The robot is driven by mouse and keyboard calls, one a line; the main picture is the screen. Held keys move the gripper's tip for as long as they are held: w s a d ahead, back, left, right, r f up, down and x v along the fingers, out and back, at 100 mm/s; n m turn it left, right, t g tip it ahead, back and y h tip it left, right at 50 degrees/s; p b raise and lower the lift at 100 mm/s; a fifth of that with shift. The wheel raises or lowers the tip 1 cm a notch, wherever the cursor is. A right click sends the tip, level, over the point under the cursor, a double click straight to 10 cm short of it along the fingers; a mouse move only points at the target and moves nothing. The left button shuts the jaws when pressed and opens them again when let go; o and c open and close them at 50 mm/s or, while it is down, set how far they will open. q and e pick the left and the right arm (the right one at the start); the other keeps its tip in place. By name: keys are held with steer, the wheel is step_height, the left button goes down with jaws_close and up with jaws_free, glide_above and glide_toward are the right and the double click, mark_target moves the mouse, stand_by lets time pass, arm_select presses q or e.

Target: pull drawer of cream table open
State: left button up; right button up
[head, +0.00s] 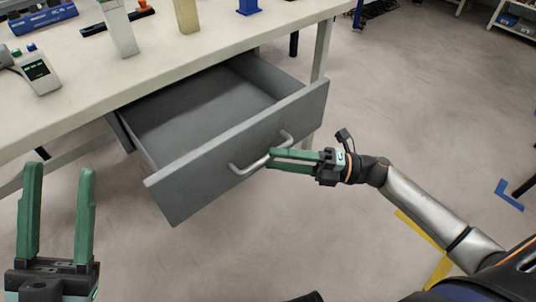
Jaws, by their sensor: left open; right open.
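The cream table (200,65) spans the upper left. Its grey drawer (240,137) is pulled out from under the top, and the empty inside shows. A silver bar handle (252,166) is on the drawer front. My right gripper (269,158) has its green fingers open at the handle, with the handle's bar near the fingertips. I cannot tell whether the fingers touch it. My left gripper (60,172) is open and empty at the lower left, pointing up, apart from the drawer.
On the tabletop are a handheld meter (38,72), a blue tool case (42,19), a beige block (187,15) and a blue part (249,6). Shelves (516,20) stand at the upper right. The grey floor (420,110) right of the drawer is mostly clear.

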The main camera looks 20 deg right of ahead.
steer(key=v, duration=0.9)
steer(key=shift+d+p, duration=0.2)
steer(key=shift+p, duration=0.25)
steer(key=shift+r, duration=0.1)
